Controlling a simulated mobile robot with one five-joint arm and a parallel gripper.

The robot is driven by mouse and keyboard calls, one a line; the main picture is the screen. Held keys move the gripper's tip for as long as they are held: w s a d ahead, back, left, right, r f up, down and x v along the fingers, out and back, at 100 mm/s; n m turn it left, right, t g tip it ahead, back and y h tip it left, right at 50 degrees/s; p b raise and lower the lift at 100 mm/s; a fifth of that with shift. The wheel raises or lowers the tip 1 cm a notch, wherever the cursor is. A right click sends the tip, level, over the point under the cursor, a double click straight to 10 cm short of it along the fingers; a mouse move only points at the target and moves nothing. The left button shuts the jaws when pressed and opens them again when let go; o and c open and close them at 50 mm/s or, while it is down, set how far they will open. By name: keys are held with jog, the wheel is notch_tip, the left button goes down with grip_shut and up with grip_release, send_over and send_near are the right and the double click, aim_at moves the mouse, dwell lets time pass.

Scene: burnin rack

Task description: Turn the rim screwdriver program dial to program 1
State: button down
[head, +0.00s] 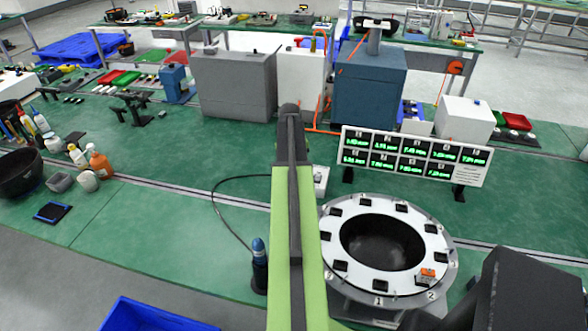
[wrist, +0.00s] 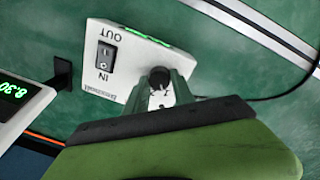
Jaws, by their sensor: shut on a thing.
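In the wrist view, a white box (wrist: 125,62) bears a small black round knob (wrist: 159,76), which appears to be the program dial. My gripper (wrist: 162,88) is shut on this knob, with its fingers on either side. No program numbers can be read around the knob, and its setting cannot be told. The box also has a black rocker switch (wrist: 105,52) marked IN and OUT, and a green lit strip on its edge, seen too obliquely to read. In the head view the white box (head: 321,180) is mostly behind my green arm, which hides my gripper.
A blue and black screwdriver (head: 259,262) stands left of my arm with a black cable. The white ring fixture (head: 340,215) with numbered black sockets lies at right. A green-digit display panel (head: 415,156) stands behind it. Grey and blue cabinets (head: 368,95) stand farther back.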

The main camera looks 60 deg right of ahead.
jog(key=c, duration=1.1)
grip_release()
jog(key=shift+o, duration=0.2)
notch_tip(320, 180, up, 17)
jog(key=p, duration=1.7)
jog(key=shift+w+a+r, duration=0.2)
jog(key=shift+w+a, duration=0.1)
jog(key=shift+a, duration=0.1)
